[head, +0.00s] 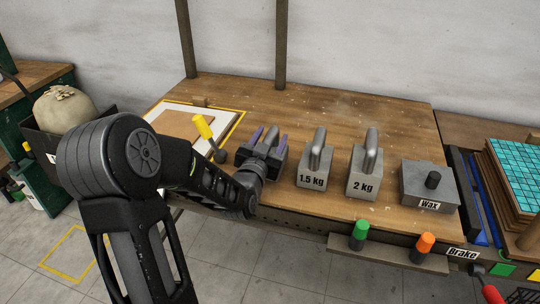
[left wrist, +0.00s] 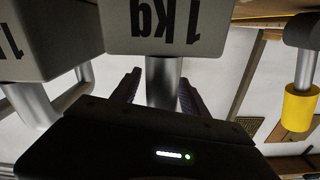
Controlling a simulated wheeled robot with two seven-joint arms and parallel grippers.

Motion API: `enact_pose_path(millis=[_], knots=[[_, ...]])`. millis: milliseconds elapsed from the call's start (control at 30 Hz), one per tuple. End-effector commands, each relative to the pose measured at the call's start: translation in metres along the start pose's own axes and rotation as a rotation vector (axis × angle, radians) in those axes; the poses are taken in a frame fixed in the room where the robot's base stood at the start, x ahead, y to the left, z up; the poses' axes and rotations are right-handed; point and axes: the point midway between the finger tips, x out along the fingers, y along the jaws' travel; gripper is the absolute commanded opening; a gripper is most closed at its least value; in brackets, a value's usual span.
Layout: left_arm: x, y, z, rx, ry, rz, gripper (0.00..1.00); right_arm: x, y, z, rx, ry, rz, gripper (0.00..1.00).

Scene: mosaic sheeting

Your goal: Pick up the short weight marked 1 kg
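The short 1 kg weight (left wrist: 165,28) is grey and shows its mark upside down at the top of the left wrist view. Its metal handle (left wrist: 163,80) stands between the two purple-lined fingers of my left gripper (left wrist: 160,88), with a gap showing on each side. In the head view my left gripper (head: 270,138) is over this weight and hides most of it. The gripper is open around the handle. My right gripper is in neither view.
The 1.5 kg weight (head: 312,173) stands close to the right, then the 2 kg weight (head: 362,180) and the grey Wax block (head: 425,190). The bench (head: 330,105) behind is clear.

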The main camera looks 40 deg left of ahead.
Motion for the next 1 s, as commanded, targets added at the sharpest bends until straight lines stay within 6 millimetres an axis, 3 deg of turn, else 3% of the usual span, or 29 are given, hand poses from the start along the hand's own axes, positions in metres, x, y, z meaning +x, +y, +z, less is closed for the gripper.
enact_pose_path(millis=[633,1000], knots=[[-0.0001,-0.0001,0.0000,0.000,0.000,0.000,0.00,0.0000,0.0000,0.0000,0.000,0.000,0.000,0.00],[-0.0001,-0.0001,0.0000,0.000,0.000,0.000,0.00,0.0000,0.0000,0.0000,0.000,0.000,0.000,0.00]])
